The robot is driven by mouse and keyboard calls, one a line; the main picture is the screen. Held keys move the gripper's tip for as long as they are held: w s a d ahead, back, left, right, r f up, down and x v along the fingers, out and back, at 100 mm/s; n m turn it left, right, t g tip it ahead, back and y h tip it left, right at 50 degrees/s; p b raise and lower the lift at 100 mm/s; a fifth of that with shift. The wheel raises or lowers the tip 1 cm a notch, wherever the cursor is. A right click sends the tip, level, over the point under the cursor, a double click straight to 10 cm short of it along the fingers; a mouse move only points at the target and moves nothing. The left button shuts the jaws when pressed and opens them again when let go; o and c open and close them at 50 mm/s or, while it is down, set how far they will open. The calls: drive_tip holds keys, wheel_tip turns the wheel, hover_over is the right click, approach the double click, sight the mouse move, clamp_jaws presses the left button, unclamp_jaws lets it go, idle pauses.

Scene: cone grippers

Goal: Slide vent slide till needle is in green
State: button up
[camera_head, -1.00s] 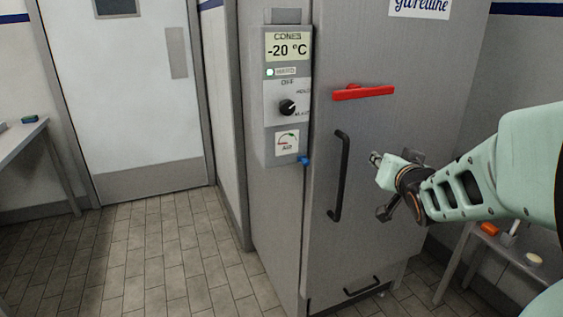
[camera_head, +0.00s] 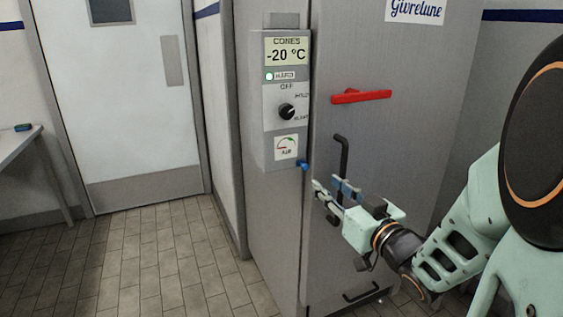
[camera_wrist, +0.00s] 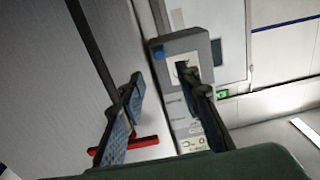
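The blue vent slide knob (camera_head: 303,165) sticks out at the lower right corner of the grey control panel (camera_head: 261,140). It also shows in the wrist view (camera_wrist: 159,54), beyond the fingertips. The AIR gauge (camera_head: 286,147) is just above and left of the knob; its needle is too small to read against the coloured arc. My gripper (camera_head: 329,190) is in front of the cabinet door, below and right of the knob and apart from it.
The black door handle (camera_head: 342,155) stands close behind my gripper. A red latch bar (camera_head: 361,96) is above it. The panel also carries a display reading -20 °C (camera_head: 286,51) and a black dial (camera_head: 287,112). The floor (camera_head: 160,265) at left is clear.

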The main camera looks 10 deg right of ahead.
sight(306, 167)
drive_tip(key=x, duration=0.9)
drive_tip(key=shift+w+f+p, duration=0.1)
drive_tip(key=shift+p, duration=0.3)
drive_tip(key=shift+c, duration=0.7)
clamp_jaws()
